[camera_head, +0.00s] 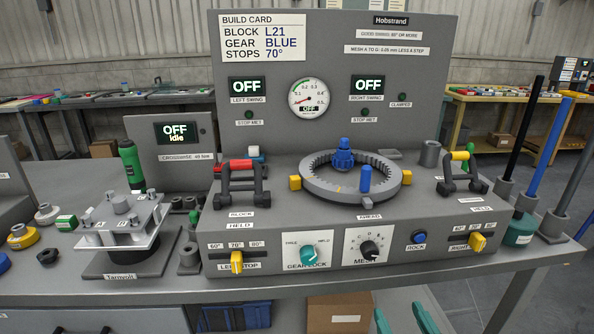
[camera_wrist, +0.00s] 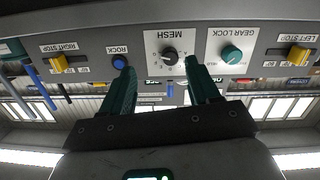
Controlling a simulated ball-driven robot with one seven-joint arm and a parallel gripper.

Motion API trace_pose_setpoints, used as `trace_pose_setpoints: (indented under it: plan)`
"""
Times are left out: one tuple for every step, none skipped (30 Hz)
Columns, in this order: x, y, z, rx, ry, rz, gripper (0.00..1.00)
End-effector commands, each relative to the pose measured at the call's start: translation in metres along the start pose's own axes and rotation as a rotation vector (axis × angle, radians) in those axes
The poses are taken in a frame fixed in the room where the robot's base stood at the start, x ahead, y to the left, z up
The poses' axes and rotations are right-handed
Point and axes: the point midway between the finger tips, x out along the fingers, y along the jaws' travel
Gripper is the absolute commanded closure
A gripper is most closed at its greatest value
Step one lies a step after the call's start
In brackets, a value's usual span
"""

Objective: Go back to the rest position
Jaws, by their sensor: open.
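My gripper (camera_head: 405,318) shows at the bottom edge of the head view as two teal fingers set apart. In the wrist view my gripper (camera_wrist: 159,70) is open, with nothing between its fingers. It is in front of the grey bench console, below and clear of its front panel. The panel carries the MESH knob (camera_head: 369,250), the teal GEAR LOCK knob (camera_head: 308,254) and the blue ROCK button (camera_head: 418,237). In the wrist view, which is upside down, the MESH knob (camera_wrist: 169,56) appears beyond the gap between the fingers.
Yellow left-stop (camera_head: 237,262) and right-stop (camera_head: 478,242) levers project from the panel. A grey ring (camera_head: 385,188) with a blue gear (camera_head: 343,155) sits on top. A cardboard box (camera_head: 338,313) is under the bench. Coloured rods (camera_head: 556,140) stand at the right. Floor at the lower right is clear.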

Motion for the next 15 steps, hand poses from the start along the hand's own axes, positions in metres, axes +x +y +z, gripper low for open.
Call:
trace_pose_setpoints:
  plan:
    - [-0.004, 0.008, 0.019, 0.006, -0.072, 0.016, 0.39]
    - [-0.008, 0.012, 0.033, 0.01, -0.127, 0.024, 0.39]
    - [-0.014, 0.019, 0.054, 0.015, -0.21, 0.036, 0.39]
    - [-0.02, 0.024, 0.071, 0.021, -0.279, 0.043, 0.39]
    - [-0.028, 0.028, 0.088, 0.026, -0.352, 0.05, 0.39]
    - [-0.04, 0.034, 0.11, 0.034, -0.447, 0.057, 0.39]
    - [-0.051, 0.037, 0.126, 0.038, -0.519, 0.058, 0.39]
    - [-0.061, 0.039, 0.142, 0.043, -0.59, 0.057, 0.39]
    - [-0.077, 0.042, 0.161, 0.05, -0.682, 0.055, 0.39]
    - [-0.089, 0.044, 0.173, 0.054, -0.747, 0.052, 0.39]
    - [-0.1, 0.045, 0.185, 0.059, -0.808, 0.048, 0.39]
    - [-0.116, 0.046, 0.198, 0.064, -0.885, 0.038, 0.39]
    - [-0.127, 0.046, 0.206, 0.067, -0.938, 0.031, 0.39]
    - [-0.138, 0.046, 0.214, 0.072, -0.989, 0.023, 0.39]
    - [-0.153, 0.046, 0.224, 0.076, -1.053, 0.012, 0.39]
